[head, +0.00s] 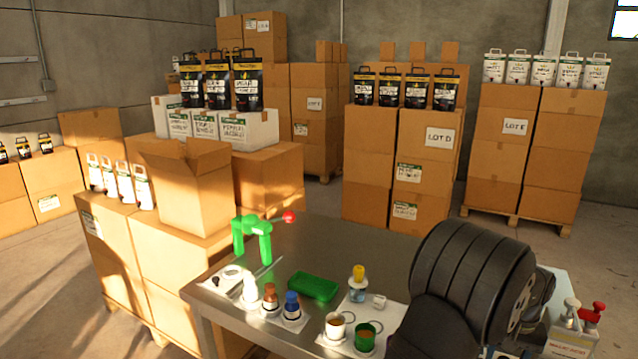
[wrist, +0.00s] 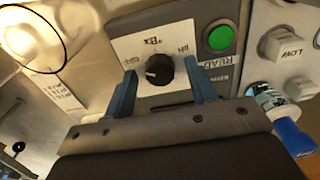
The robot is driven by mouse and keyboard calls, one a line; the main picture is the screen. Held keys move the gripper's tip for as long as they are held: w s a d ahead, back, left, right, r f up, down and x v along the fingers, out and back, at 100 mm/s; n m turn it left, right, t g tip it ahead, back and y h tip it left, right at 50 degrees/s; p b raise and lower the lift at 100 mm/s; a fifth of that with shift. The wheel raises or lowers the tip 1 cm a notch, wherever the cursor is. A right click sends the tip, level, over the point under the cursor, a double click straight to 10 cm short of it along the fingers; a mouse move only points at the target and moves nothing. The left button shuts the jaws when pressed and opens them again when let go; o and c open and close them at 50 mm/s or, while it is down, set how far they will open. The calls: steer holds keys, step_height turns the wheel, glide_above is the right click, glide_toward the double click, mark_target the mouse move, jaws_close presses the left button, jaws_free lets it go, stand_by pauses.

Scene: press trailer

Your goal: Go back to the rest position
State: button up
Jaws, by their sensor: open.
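My gripper (wrist: 160,68) shows in the wrist view with its two blue fingers apart and nothing held between them. A black rotary knob (wrist: 159,70) on a pale panel appears between the fingers; I cannot tell how far it is from the tips. In the head view my black arm covers the lower right, and my gripper is hidden there.
The wrist view shows a green button (wrist: 219,38) right of the knob, a LOW dial (wrist: 288,46) and a blue-handled part (wrist: 294,137). In the head view, the metal table (head: 330,247) holds a green stand (head: 252,238), a green tray (head: 313,287) and several bottles. Stacked boxes (head: 370,170) stand behind.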

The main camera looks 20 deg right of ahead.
steer(key=shift+r, duration=0.15)
step_height(320, 180, up, 17)
step_height(320, 180, down, 17)
steer(key=shift+f, duration=0.2)
steer(key=m, duration=1.2)
steer(key=shift+r, duration=1.05)
